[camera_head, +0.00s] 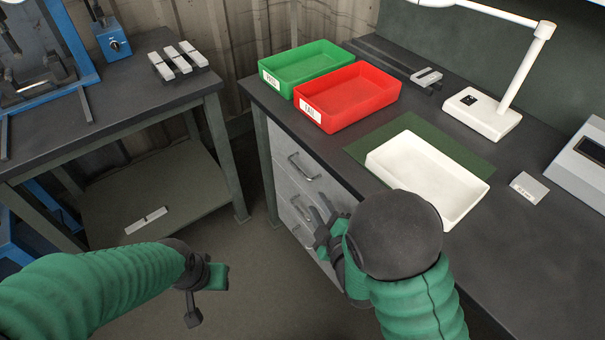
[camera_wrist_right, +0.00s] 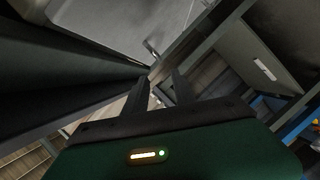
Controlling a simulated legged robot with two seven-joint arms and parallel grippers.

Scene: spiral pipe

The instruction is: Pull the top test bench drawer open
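The test bench (camera_head: 335,160) has a stack of light grey drawers under its dark top. The top drawer (camera_head: 322,178) looks shut, and its metal bar handle (camera_head: 303,168) is in plain view. Lower drawer handles (camera_head: 300,208) show below it, partly behind my right gripper. My right gripper (camera_head: 322,214) is in front of the lower drawers, below and right of the top handle, apart from it. Its fingers (camera_wrist_right: 160,76) show a gap with nothing between them in the wrist view. My left gripper (camera_head: 203,295) hangs over the floor, away from the drawers; its finger gap is unclear.
On the bench stand a green tray (camera_head: 308,64), a red tray (camera_head: 347,97), a white tray (camera_head: 425,170) and a lamp (camera_head: 485,112). A second table (camera_head: 110,105) with a lower shelf (camera_head: 165,190) stands at left. Open floor lies between them.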

